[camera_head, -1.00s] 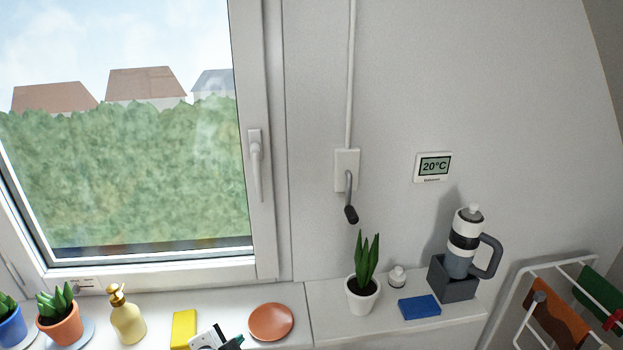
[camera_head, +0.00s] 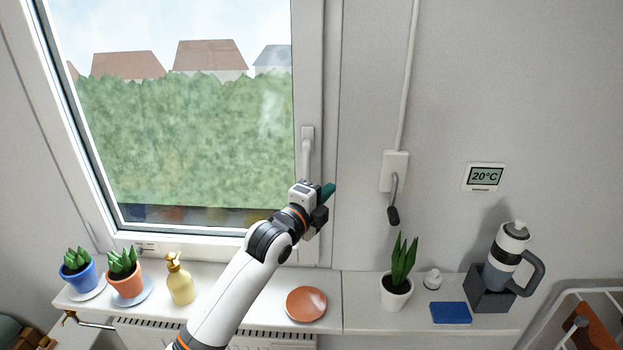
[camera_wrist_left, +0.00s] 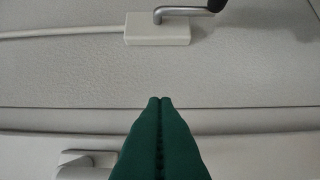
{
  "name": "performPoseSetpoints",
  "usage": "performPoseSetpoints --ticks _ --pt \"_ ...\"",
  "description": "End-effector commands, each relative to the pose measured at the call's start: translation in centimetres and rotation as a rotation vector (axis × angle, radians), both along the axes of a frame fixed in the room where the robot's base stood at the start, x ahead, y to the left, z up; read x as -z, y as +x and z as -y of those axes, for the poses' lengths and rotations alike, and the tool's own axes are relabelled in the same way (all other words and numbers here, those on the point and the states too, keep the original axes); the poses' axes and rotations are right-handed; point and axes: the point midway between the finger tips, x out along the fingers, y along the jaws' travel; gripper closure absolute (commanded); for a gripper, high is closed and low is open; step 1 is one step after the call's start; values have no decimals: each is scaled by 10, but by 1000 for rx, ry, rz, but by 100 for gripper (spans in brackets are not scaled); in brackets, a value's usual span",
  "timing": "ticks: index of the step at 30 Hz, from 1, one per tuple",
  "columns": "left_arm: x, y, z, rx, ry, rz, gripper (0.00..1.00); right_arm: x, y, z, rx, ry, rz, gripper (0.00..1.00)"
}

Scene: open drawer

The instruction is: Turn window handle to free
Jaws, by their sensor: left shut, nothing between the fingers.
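The white window handle (camera_head: 307,152) is on the right side of the window frame (camera_head: 312,80), its lever pointing down. Its lower end is hidden behind my left gripper in the head view. My left gripper (camera_head: 329,190) has green fingers, shut and empty, just right of the handle's lower part. In the left wrist view, the shut fingertips (camera_wrist_left: 160,101) point at the frame and wall, and part of the handle (camera_wrist_left: 85,162) shows at the lower left, beside the fingers. I cannot tell whether they touch the lever. My right gripper is out of view.
A crank box (camera_head: 395,172) with a hanging crank (camera_head: 393,200) is on the wall to the right. Below, the sill holds a soap bottle (camera_head: 179,280), an orange plate (camera_head: 306,304), a plant (camera_head: 398,275) and a blue block (camera_head: 450,313). Wall between handle and crank is clear.

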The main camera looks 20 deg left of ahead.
Motion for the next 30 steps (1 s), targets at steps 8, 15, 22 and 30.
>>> performPoseSetpoints --ticks 8,15,22,30 --pt "-2 11 -26 -2 2 -3 100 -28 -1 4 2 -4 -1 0" --pt "0 10 -37 -1 0 -1 100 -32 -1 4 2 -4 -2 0" --pt "1 10 -37 -1 -1 -1 100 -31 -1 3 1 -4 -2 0" --pt "3 21 -39 -2 1 0 100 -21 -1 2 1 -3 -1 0"
